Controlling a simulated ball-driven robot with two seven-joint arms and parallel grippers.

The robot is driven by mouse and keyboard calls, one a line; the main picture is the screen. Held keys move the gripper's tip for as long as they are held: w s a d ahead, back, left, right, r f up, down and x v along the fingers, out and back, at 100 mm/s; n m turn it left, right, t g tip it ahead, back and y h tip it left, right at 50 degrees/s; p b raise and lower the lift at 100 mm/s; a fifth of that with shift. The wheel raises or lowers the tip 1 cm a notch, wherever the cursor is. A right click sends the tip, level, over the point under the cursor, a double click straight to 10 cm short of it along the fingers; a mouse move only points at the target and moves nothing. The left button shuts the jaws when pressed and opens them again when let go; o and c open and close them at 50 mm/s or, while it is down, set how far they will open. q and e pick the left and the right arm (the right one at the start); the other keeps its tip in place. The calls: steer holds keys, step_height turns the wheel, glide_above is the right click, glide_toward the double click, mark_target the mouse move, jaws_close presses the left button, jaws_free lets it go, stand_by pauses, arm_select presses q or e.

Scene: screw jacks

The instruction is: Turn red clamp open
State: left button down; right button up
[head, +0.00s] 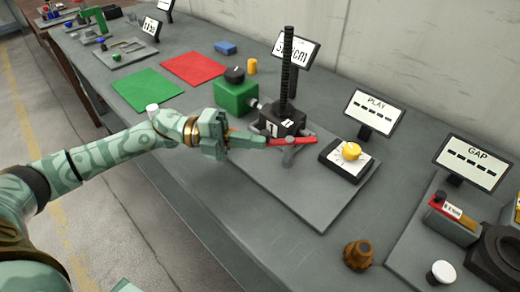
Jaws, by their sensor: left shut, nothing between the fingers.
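The red clamp (294,141) is a red bar at the front foot of a black screw jack (283,121), with a small grey piece under it. A dark threaded post (289,65) rises upright from the jack. My left gripper (256,141) comes in from the left and is shut, with nothing between its fingers. Its orange-red tips are close to the left end of the red clamp; I cannot tell whether they touch. My right gripper is not in view.
A green box (237,96) with a black knob stands behind my left gripper. A yellow knob on a dial plate (346,158) is to the right. Signs reading PLAY (375,112) and GAP (472,163) stand further right.

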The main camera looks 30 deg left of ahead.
arm_select(q)
steer(key=shift+w+a, duration=0.25)
steer(key=shift+w, duration=0.1)
steer(key=shift+w+a+r, duration=0.2)
steer(key=shift+r, duration=0.05)
stand_by(0.3)
